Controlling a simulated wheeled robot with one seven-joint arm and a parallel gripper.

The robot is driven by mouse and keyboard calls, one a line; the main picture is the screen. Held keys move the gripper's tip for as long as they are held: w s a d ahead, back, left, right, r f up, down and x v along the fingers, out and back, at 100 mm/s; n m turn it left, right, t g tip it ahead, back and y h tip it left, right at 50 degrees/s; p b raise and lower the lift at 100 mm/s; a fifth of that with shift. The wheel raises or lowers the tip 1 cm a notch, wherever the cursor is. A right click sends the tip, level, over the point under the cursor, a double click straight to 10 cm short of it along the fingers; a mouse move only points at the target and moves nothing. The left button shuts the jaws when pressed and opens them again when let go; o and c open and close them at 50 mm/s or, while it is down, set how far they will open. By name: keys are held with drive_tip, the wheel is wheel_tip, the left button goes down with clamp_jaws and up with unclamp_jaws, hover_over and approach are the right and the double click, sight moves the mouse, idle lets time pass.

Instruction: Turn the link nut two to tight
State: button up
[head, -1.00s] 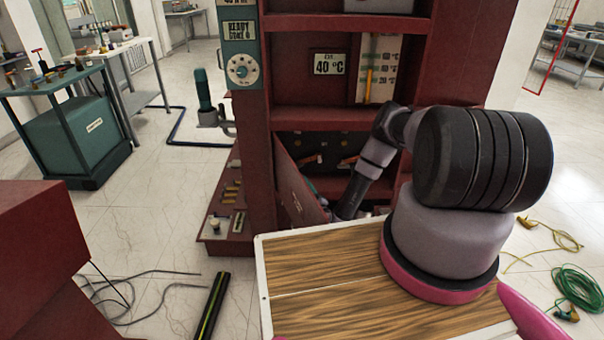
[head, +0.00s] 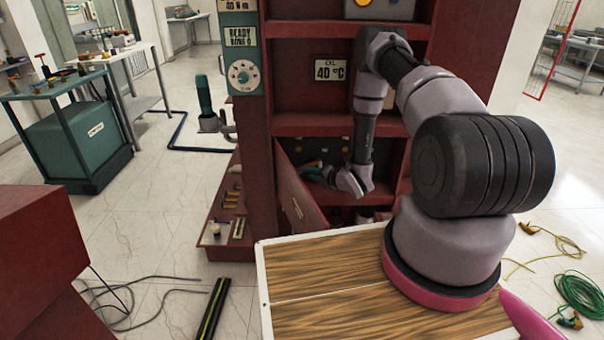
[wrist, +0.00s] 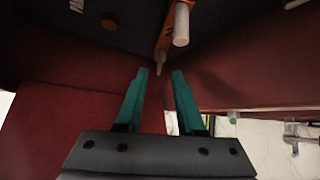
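My gripper (head: 312,169) has teal fingers and is at the lower compartment of the red cabinet, near the open door. In the wrist view my gripper (wrist: 160,75) is open, with an empty gap between the fingertips. An orange link bar (wrist: 164,42) with a pale cylindrical stud or nut (wrist: 181,25) lies just beyond the fingertips, apart from them. I cannot tell whether this is link nut two. In the head view the arm hides most of the dark link panel (head: 325,146).
The red cabinet door (head: 298,195) stands open left of the gripper. A shelf (head: 300,124) runs above the compartment. A red wall (wrist: 245,85) is close on the right in the wrist view. A wooden-topped table (head: 320,285) stands in front.

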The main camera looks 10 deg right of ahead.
sight(300, 172)
drive_tip(key=x, duration=0.5)
drive_tip(key=shift+w+a+f, duration=0.15)
drive_tip(key=shift+w, duration=0.1)
clamp_jaws()
drive_tip(key=shift+d+f+m+t+y, duration=0.25)
drive_tip(key=shift+m+t+y, duration=0.4)
drive_tip(key=shift+m, duration=0.25)
drive_tip(key=shift+a+f+m+t+y, duration=0.1)
drive_tip(key=shift+f+m+t+y, duration=0.05)
drive_tip(key=shift+m+t+y, duration=0.65)
